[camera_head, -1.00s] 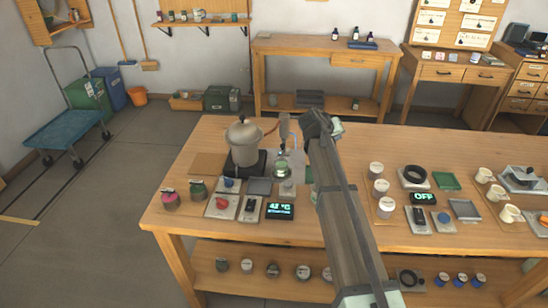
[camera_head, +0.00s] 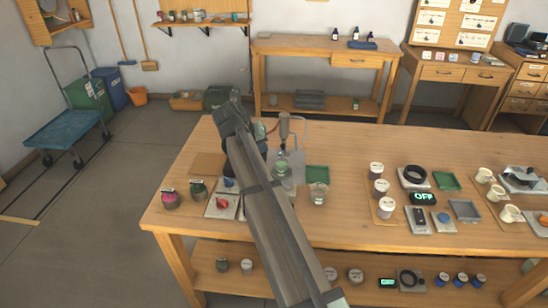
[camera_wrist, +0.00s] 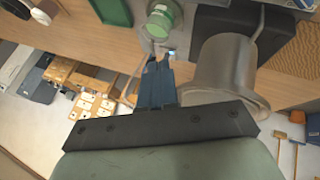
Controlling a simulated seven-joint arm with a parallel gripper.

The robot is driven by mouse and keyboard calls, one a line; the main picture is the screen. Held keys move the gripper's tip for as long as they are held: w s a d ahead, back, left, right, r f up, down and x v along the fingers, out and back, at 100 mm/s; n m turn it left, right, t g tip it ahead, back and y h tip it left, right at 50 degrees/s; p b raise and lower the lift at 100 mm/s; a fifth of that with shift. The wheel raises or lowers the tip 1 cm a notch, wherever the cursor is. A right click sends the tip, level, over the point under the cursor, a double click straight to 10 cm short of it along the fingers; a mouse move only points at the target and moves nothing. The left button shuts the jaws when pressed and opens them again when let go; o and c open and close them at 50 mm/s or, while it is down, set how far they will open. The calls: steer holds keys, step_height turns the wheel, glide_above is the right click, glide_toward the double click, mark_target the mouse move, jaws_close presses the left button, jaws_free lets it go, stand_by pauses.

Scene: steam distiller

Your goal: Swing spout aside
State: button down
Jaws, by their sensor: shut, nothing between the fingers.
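The grey metal distiller pot (camera_wrist: 222,78) is large in the wrist view, just right of my gripper's fingers. In the head view my arm hides nearly all of it. My gripper (camera_wrist: 158,68) is shut and empty, its dark fingers pointing up the picture beside the pot. A green-topped round part (camera_wrist: 163,20) is just beyond the fingertips. In the head view an upright grey cylinder (camera_head: 284,126) and a bent metal stand (camera_head: 306,140) are right of my arm. The spout is not clearly told apart from my arm; I cannot tell whether the fingers touch it.
A glass beaker (camera_head: 318,194) and a green tray (camera_head: 317,173) stand to the right on the wooden table (camera_head: 345,215). Pink (camera_head: 171,200) and green (camera_head: 197,189) jars and a small red switch (camera_head: 222,202) are at the left.

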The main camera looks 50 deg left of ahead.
mark_target(283, 147)
steer(key=shift+w, duration=0.1)
steer(key=x, duration=1)
steer(key=shift+d, duration=0.1)
stand_by(0.5)
steer(key=shift+w+d+n, duration=0.15)
steer(key=shift+d+n, duration=0.1)
steer(key=shift+n, duration=0.15)
